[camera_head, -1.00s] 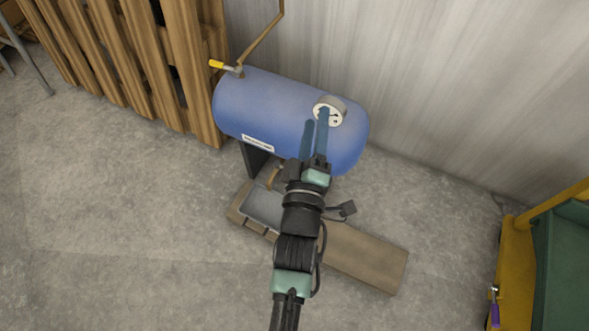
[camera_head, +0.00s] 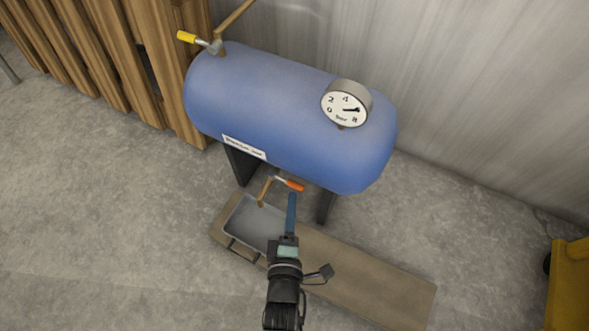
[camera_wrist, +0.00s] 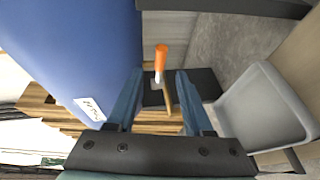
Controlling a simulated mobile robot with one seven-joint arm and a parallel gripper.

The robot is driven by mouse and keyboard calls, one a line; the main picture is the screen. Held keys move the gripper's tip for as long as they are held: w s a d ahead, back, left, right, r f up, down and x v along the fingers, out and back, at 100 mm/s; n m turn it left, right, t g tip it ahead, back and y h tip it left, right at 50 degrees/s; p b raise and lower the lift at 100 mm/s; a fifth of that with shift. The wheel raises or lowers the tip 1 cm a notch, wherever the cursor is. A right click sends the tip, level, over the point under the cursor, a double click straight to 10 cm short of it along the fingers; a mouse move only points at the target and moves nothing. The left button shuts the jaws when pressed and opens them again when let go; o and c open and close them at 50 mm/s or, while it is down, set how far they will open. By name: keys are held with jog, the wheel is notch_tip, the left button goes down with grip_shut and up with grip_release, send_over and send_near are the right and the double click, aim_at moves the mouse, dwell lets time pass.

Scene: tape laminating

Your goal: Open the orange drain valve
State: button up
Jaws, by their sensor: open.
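The orange drain valve handle (camera_head: 290,184) sticks out to the right from a brass pipe (camera_head: 264,192) under the blue tank (camera_head: 285,115). In the wrist view the orange handle (camera_wrist: 161,58) shows ahead of and between my two blue fingers, with its pale stem below it. My gripper (camera_head: 291,200) is open and empty, just below the handle in the head view; its fingers (camera_wrist: 158,80) stand wide apart in the wrist view. I cannot tell the exact gap, but the fingers do not appear to touch the handle.
A grey tray (camera_head: 250,222) stands under the pipe on a brown board (camera_head: 365,280). A pressure gauge (camera_head: 345,108) and a yellow-handled valve (camera_head: 187,37) sit on the tank. Dark legs (camera_head: 326,207) hold the tank. A yellow frame (camera_head: 570,290) stands at the right.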

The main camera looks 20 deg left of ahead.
aim_at(293, 182)
jog(key=b+x, duration=0.2)
jog(key=x, duration=0.2)
jog(key=b+x, duration=0.3)
jog(key=x, duration=0.2)
jog(key=shift+w+f+b, duration=0.1)
jog(key=shift+f+b, duration=0.15)
jog(key=shift+b, duration=0.05)
jog(key=shift+w+a, duration=0.2)
jog(key=shift+w, duration=0.35)
jog(key=shift+c, duration=0.2)
grip_shut()
dwell(0.3)
